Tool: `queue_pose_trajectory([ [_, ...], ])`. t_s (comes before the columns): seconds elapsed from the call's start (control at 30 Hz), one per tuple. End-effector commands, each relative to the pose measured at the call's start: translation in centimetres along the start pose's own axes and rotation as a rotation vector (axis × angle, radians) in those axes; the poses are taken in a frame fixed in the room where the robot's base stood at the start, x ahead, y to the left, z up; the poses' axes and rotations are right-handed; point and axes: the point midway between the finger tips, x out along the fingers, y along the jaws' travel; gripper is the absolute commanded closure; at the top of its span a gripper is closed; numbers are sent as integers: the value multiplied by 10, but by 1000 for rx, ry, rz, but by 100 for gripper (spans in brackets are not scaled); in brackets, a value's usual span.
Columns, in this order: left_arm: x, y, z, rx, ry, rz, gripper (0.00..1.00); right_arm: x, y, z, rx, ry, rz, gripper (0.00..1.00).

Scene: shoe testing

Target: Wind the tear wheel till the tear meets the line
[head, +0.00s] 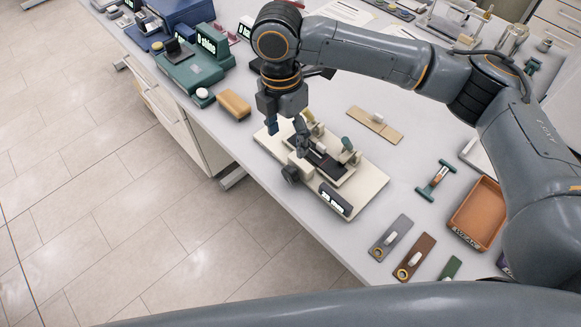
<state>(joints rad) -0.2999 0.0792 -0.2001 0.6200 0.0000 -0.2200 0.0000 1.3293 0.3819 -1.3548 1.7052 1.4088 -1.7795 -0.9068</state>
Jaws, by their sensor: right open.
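The cream tear tester (371,195) stands on the bench in the middle of the head view. A dark round knob (291,174), which looks like the tear wheel, sits on its near left side. A black display with white characters (335,199) is on its front edge. A dark strip bed (325,163) lies along its middle; the tear and the line are too small to make out. My right gripper (287,134) is open, pointing down over the tester's back left end, behind the knob and apart from it. My left gripper is not in view.
A tan block (234,104) and green instruments (190,72) stand to the left. A beige plate (375,125) lies behind the tester. A green-handled tool (435,180), an orange tray (479,214) and several coloured strips (391,237) lie to the right. The bench's front edge is close to the tester.

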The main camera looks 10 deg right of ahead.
Motion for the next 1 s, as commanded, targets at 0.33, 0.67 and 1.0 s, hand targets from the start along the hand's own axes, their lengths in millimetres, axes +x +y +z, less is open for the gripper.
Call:
queue_pose_trajectory([
  [0.33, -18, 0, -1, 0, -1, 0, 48, 72, -1, 0, 0, 1, -2, 32],
  [0.67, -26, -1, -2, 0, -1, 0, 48, 116, 0, 0, -1, 0, 2, 32],
  [1.0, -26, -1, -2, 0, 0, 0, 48, 122, 0, 0, -2, 0, 4, 32],
])
